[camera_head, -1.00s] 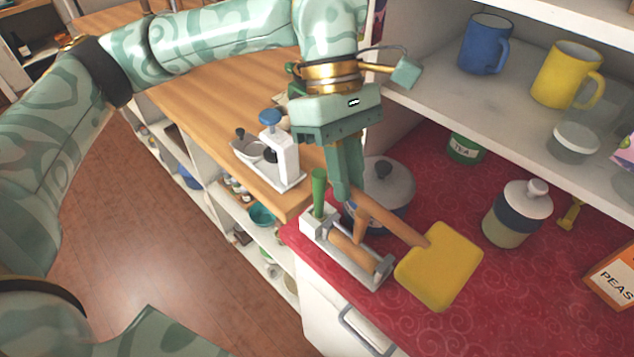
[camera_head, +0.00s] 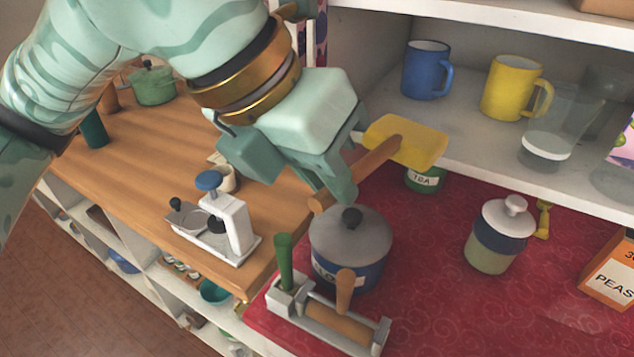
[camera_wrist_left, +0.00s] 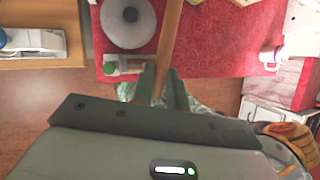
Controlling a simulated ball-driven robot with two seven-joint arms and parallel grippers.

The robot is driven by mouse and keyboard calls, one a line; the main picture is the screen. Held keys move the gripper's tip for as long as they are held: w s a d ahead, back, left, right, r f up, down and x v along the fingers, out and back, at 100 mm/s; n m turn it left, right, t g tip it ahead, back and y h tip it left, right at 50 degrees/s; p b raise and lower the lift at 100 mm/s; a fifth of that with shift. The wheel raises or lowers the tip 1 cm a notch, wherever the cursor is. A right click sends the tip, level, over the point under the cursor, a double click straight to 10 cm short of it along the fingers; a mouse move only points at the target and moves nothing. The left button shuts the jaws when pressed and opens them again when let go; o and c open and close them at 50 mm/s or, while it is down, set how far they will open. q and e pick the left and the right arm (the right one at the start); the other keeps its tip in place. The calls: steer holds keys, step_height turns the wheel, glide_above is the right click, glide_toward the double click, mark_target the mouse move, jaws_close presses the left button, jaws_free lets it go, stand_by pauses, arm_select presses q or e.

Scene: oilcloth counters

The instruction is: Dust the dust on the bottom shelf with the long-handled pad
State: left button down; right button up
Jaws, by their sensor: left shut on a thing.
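The long-handled pad has a yellow head (camera_head: 425,146) and a wooden handle (camera_head: 372,166). My left gripper (camera_head: 343,186) is shut on the handle, above the grey-lidded pot. The handle also runs up between the fingers (camera_wrist_left: 163,84) in the left wrist view. The pad head appears in front of the left front edge of the lower white shelf (camera_head: 470,128); I cannot tell if they touch. I cannot make out dust on the shelf clearly. My right gripper is out of view.
On the shelf stand a blue mug (camera_head: 427,70), a yellow mug (camera_head: 512,88) and a clear glass (camera_head: 552,135). The red counter holds the lidded pot (camera_head: 350,245), a green tin (camera_head: 424,180), a jar (camera_head: 500,235) and an orange peas box (camera_head: 612,272).

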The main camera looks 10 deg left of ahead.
mark_target(375, 130)
arm_select(q)
steer(key=w+d, duration=0.1)
steer(key=w, duration=0.2)
steer(key=w+d+f, duration=0.1)
steer(key=w, duration=0.3)
steer(key=w+d+f, duration=0.1)
steer(key=w, duration=0.3)
steer(key=shift+w+d, duration=0.25)
steer(key=shift+d, duration=0.1)
steer(key=shift+w, duration=0.15)
stand_by(0.3)
steer(key=shift+d+r, duration=0.1)
steer(key=shift+d, duration=0.05)
